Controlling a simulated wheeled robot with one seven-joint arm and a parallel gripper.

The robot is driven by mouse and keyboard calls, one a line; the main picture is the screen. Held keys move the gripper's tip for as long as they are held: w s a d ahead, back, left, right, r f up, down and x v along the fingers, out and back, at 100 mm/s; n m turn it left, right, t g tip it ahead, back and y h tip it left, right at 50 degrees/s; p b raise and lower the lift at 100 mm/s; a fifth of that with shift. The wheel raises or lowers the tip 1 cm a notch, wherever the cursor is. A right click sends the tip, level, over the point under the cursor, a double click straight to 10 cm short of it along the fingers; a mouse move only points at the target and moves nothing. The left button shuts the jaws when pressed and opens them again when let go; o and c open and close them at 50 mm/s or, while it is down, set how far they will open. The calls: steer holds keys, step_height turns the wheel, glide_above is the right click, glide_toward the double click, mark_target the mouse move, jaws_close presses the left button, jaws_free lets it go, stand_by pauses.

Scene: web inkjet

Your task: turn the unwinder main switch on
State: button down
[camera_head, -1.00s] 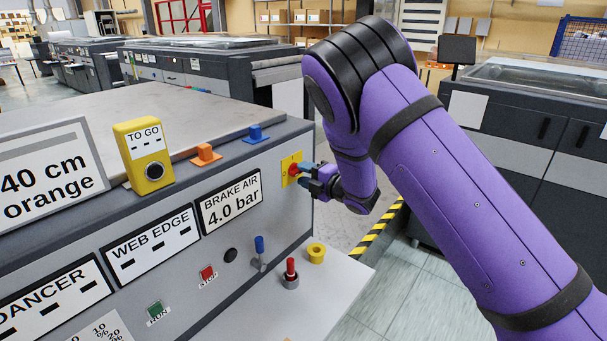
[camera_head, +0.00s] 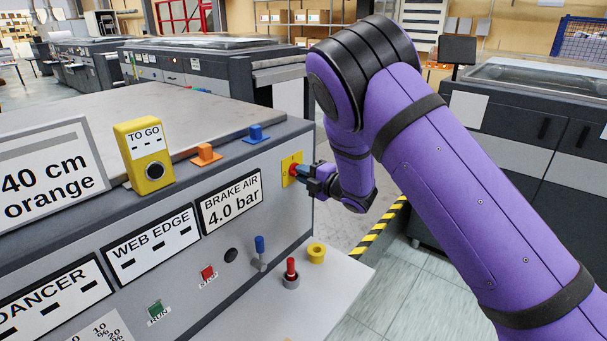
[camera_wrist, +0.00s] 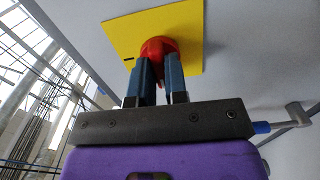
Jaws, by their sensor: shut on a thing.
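The main switch is a red knob (camera_wrist: 158,46) on a yellow plate (camera_wrist: 190,20), fixed to the grey front panel of the unwinder. In the head view the yellow plate (camera_head: 287,167) sits at the right end of that panel, and the red knob (camera_head: 293,170) shows just left of my fingertips. My gripper (camera_head: 301,173) reaches it from the right. In the wrist view my gripper's two blue fingers (camera_wrist: 160,72) are shut on the red knob, one on each side. The fingers hide part of the knob, and I cannot read its position.
A blue-tipped lever (camera_head: 260,246) stands out from the panel left of my gripper. Below it, a red-topped peg (camera_head: 291,268) and a yellow ring (camera_head: 316,253) are on a pale shelf. Green and red buttons (camera_head: 208,273) are further left.

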steer(key=shift+m, duration=8.6)
steer(key=shift+f, duration=0.1)
steer(key=c, duration=1.1)
jaws_free()
steer(key=shift+c, duration=0.2)
steer(key=shift+d, duration=0.1)
steer(key=v, duration=1)
steer(key=shift+s+d, duration=0.25)
steer(key=shift+s, duration=0.05)
